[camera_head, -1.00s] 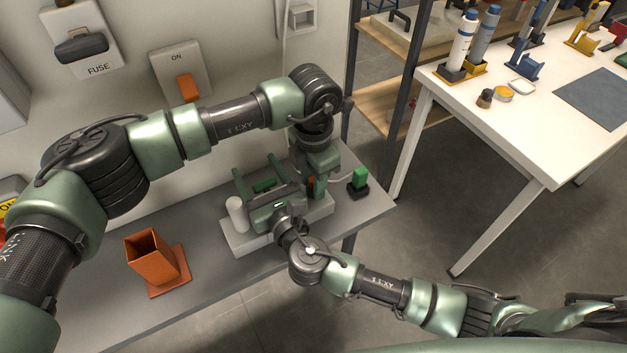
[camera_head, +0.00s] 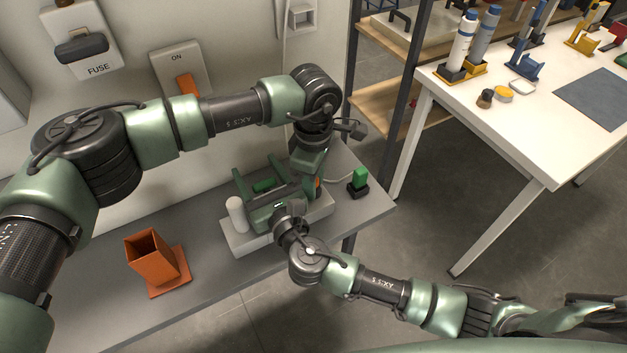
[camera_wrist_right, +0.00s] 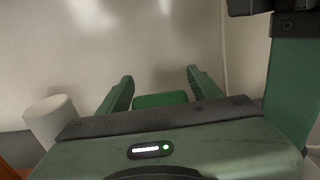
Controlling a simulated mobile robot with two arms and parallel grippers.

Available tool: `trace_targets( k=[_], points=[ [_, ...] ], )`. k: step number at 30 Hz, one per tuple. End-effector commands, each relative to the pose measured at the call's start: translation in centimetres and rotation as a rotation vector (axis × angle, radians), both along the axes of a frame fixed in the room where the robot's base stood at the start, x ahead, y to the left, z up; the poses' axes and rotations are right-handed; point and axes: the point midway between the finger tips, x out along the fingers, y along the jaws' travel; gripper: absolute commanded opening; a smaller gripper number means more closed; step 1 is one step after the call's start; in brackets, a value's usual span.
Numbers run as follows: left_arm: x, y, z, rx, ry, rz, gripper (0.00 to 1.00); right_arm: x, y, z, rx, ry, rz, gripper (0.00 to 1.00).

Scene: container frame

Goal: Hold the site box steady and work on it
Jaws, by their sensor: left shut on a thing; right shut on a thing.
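The site box (camera_head: 240,240) is a pale grey box on the grey bench, with a white cylinder (camera_head: 236,214) at its left end. My right gripper (camera_head: 257,177) reaches over the box from the front. Its two green fingers straddle a green block (camera_head: 264,186), which also shows between them in the right wrist view (camera_wrist_right: 160,100); I take it as shut on that block. My left gripper (camera_head: 308,178) points down at the box's right end, shut, with an orange part (camera_head: 318,187) at its tip. Its fingertips and exact hold are mostly hidden. It stands at the right in the right wrist view.
An orange holder (camera_head: 153,257) stands left on the bench (camera_head: 90,300). A small green piece on a black base (camera_head: 358,181) is right of the box. The wall carries a fuse unit (camera_head: 82,47) and an ON switch (camera_head: 184,84). A white table (camera_head: 540,150) is at right.

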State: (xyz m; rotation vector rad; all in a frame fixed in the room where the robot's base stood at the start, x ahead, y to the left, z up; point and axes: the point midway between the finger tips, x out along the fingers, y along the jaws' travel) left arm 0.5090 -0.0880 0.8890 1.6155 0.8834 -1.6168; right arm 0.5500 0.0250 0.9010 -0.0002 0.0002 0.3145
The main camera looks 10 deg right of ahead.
Motion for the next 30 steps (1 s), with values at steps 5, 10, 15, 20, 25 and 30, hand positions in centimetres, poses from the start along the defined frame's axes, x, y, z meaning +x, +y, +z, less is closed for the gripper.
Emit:
trace_targets(
  k=[5,10,15,20,25,30],
  points=[
    [0.12,0.00,0.09,-0.001,-0.003,-0.168,0.00,-0.04,-0.06,-0.24,-0.002,0.005,-0.001,0.00],
    [0.15,-0.01,0.11,0.000,-0.004,-0.329,0.00,-0.04,-0.06,-0.24,-0.002,0.005,-0.001,0.00],
    [0.16,0.01,0.12,0.001,-0.003,-0.491,0.00,-0.04,-0.06,-0.24,-0.002,0.005,-0.001,0.00],
    [0.16,0.01,0.13,0.001,-0.003,-0.642,0.00,-0.04,-0.06,-0.24,-0.002,0.005,-0.001,0.00],
    [0.17,-0.01,0.14,0.001,-0.003,-0.795,0.00,-0.04,-0.07,-0.24,-0.002,0.005,-0.001,0.00],
    [0.19,-0.02,0.14,0.001,-0.004,-0.928,0.00,-0.04,-0.07,-0.25,-0.002,0.005,-0.001,0.00]
  ],
)
